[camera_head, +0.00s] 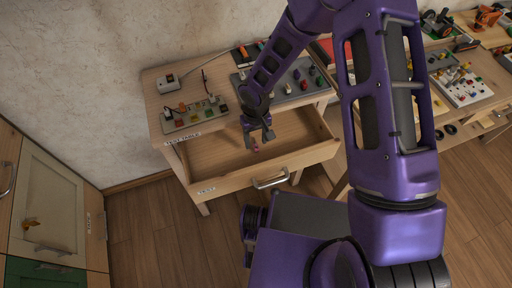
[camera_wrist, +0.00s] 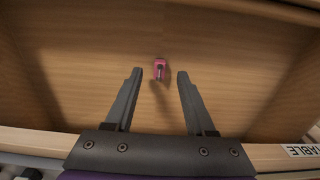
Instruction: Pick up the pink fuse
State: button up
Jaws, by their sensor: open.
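The pink fuse (camera_wrist: 160,69) is a small block with a dark mark on top. It lies on the wooden floor of an open drawer (camera_head: 208,163). In the wrist view it sits just beyond the fingertips, centred between them and touching neither. My gripper (camera_wrist: 158,74) is open and empty, its two dark fingers spread. In the head view my gripper (camera_head: 259,138) hangs inside the drawer, with the pink fuse (camera_head: 255,147) just below its fingers.
The drawer's front panel with its metal handle (camera_head: 271,179) stands on the near side. On the tabletop above are a strip with several coloured parts (camera_head: 194,116) and a grey board with several parts (camera_head: 300,84). A second workbench with boards stands at the right.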

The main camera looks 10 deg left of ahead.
jog(key=shift+f, duration=1.45)
grip_shut()
